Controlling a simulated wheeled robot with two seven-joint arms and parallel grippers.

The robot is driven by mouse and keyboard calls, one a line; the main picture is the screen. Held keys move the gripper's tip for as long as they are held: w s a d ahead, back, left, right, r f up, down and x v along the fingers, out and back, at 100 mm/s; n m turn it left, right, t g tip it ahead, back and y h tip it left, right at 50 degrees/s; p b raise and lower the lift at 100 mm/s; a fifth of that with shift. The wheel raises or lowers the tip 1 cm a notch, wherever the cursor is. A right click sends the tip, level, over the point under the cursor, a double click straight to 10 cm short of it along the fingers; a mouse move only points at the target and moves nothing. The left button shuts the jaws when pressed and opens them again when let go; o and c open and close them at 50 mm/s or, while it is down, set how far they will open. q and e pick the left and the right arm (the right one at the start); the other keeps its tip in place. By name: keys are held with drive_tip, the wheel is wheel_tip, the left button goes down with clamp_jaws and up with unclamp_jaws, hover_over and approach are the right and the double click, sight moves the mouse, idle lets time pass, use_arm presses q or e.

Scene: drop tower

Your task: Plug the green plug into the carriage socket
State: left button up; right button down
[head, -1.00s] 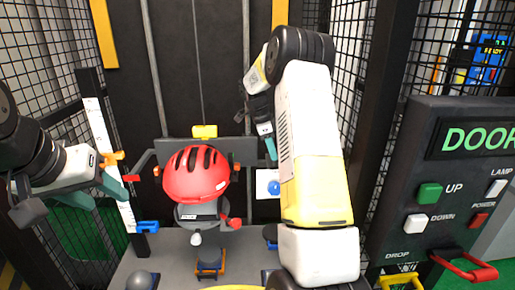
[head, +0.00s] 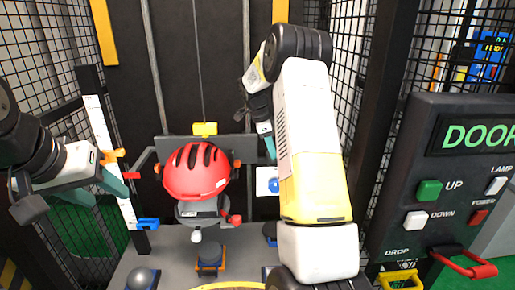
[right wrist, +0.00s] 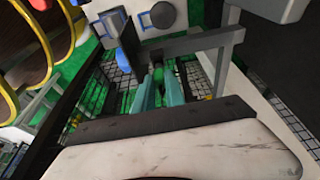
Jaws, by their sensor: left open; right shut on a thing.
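My right gripper (right wrist: 160,92) shows teal fingers in the right wrist view, closed around a small, partly hidden green thing (right wrist: 158,74), which looks like the green plug. In the head view one teal finger of my right gripper (head: 270,146) shows beside the carriage's right side; the plug is hidden there. The dark carriage (head: 246,148) stands behind a seated dummy with a red helmet (head: 197,170). I cannot make out its socket. My left gripper (head: 98,188) is open and empty at the left, its teal fingers apart, near the white scale strip.
The control panel (head: 440,200) with buttons and a red handle (head: 466,265) stands at the right. A white scale strip (head: 108,150) with orange and blue markers stands at the left. Mesh walls close both sides. A grey platform (head: 180,250) carries several dark knobs.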

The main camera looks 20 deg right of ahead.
drive_tip(key=shift+f, duration=0.2)
drive_tip(key=shift+f, duration=1.2)
drive_tip(key=shift+f, duration=0.15)
drive_tip(key=c, duration=1.3)
unclamp_jaws()
